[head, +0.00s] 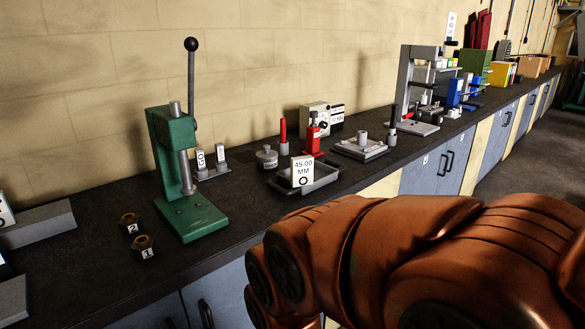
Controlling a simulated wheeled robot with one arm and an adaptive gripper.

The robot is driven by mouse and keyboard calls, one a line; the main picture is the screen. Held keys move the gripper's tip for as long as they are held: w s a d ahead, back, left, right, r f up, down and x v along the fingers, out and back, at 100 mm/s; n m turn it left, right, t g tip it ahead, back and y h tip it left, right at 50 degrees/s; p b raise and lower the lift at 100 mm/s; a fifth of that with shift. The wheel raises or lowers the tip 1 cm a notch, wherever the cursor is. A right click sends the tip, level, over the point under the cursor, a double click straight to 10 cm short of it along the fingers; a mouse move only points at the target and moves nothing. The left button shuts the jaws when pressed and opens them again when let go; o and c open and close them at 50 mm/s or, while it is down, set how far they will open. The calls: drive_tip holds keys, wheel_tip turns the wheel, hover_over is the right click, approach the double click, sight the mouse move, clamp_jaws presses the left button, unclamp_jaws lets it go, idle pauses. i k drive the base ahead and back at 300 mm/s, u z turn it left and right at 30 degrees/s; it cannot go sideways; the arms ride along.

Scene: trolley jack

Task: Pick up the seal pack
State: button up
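I cannot make out anything that is clearly the seal pack in the head view. Small items stand on the long dark workbench (112,262), and none that I can read is marked as seals. My orange-brown arm fills the lower right and hides part of the bench front and floor. My gripper is not in view.
A green lever press (178,165) stands at left, with two dark numbered pots (143,246) near it. A red-handled tool (313,136), a small lidded pot (266,157) and a grey stand (405,85) are further along. Bare bench top lies at front left.

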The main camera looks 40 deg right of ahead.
sight(301, 167)
drive_tip(key=z, duration=0.4)
drive_tip(key=k, duration=0.65)
drive_tip(key=u, duration=0.7)
drive_tip(key=i, duration=1.5)
drive_tip(key=z, duration=0.6)
